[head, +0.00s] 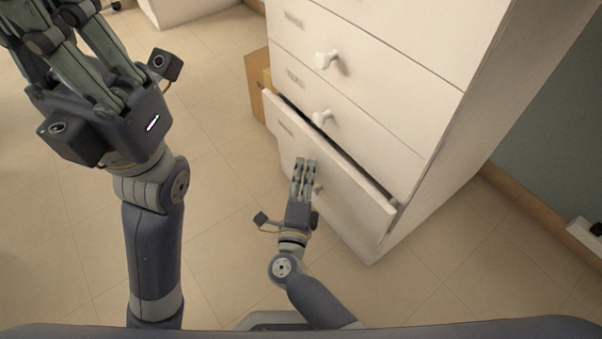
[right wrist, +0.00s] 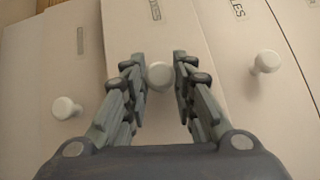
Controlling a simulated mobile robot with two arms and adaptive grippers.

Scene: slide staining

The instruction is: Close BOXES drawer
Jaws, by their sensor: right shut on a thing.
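A white cabinet drawer (head: 350,190) stands slightly open, with a dark gap along its top edge. My right gripper (head: 304,162) is at the front of this drawer, with its fingers around the drawer's white knob. In the right wrist view the round knob (right wrist: 160,75) sits between the two fingers of this gripper (right wrist: 163,72). The drawer's label (right wrist: 155,10) is too blurred to read. My left gripper (head: 45,20) is raised at the upper left, away from the cabinet. Its fingertips are partly cut off by the frame edge.
The drawers above, with white knobs (head: 327,60) and (head: 322,118), look shut. A brown box (head: 257,85) stands beside the cabinet on its left. The tiled floor (head: 215,190) in front is clear. A grey wall (head: 560,130) is on the right.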

